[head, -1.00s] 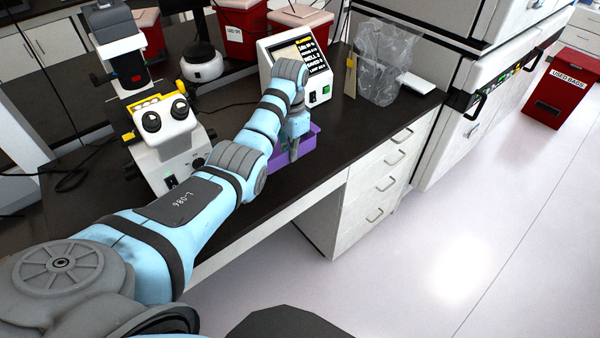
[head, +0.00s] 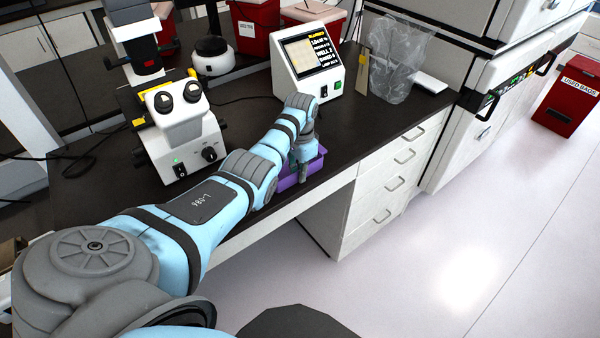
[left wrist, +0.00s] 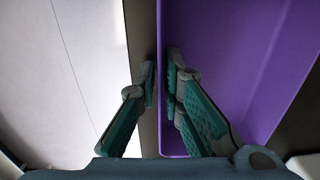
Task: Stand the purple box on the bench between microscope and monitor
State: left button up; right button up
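The purple box (head: 292,181) is an open-topped tray near the front edge of the bench (head: 345,140), right of the white microscope (head: 180,125) and in front of the white monitor (head: 307,68). My left gripper (head: 303,178) points down at the box, and my arm hides part of it. In the left wrist view, the gripper (left wrist: 161,78) has one finger inside the purple box (left wrist: 225,60) and one outside, closed about its side wall. I cannot tell whether the box touches the bench. My right gripper is out of view.
A clear bag-lined bin (head: 400,58) stands right of the monitor. Red bins (head: 255,28) stand behind. The bench's front edge drops to drawers (head: 385,185) and pale floor. Dark bench top is bare between the box and the monitor.

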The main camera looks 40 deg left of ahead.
pick_arm(q)
jog(key=shift+o, duration=1.1)
jog(key=shift+w, duration=0.1)
jog(key=shift+d, duration=0.1)
jog(key=shift+r, duration=0.35)
notch_tip(320, 180, up, 12)
jog(key=p, duration=0.1)
jog(key=shift+f, duration=0.1)
jog(key=shift+d, duration=0.1)
